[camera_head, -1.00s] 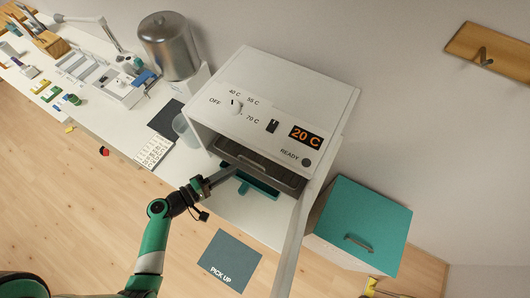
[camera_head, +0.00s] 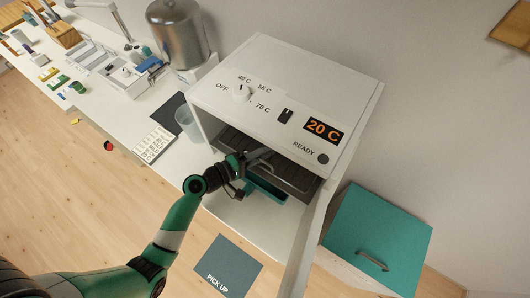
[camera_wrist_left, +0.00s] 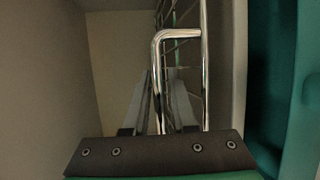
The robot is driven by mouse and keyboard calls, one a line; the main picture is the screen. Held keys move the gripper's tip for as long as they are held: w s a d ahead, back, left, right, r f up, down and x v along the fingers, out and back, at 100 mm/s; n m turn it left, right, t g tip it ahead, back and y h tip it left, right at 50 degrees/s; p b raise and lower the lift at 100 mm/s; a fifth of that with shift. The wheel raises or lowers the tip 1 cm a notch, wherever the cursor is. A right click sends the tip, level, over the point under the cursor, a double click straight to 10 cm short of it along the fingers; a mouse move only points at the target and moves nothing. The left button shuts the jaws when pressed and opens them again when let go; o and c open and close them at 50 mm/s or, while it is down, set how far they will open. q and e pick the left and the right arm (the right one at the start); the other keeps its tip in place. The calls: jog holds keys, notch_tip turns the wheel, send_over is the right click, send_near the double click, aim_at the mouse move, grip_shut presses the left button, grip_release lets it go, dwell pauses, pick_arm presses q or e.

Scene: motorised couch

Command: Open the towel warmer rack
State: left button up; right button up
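The towel warmer (camera_head: 285,85) is a white box with a dial and an orange "20 C" display. Its front is open, and the white door (camera_head: 307,240) stands swung out, nearly edge-on. A dark wire rack (camera_head: 290,173) shows inside. My left gripper (camera_head: 262,157) reaches into the opening at the rack's front. In the left wrist view a chrome bent handle (camera_wrist_left: 180,34) runs down between the two parted fingers (camera_wrist_left: 161,85). Wire bars of the rack show behind it. Whether the fingers touch the handle is unclear. My right gripper is out of view.
A teal-topped cabinet (camera_head: 375,240) stands at the right, a grey "PICK UP" mat (camera_head: 229,262) in front. A clear cup (camera_head: 187,120) and metal canister (camera_head: 178,35) stand at the left.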

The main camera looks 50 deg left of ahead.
pick_arm(q)
jog(key=shift+c, duration=0.2)
grip_shut()
dwell(1.3)
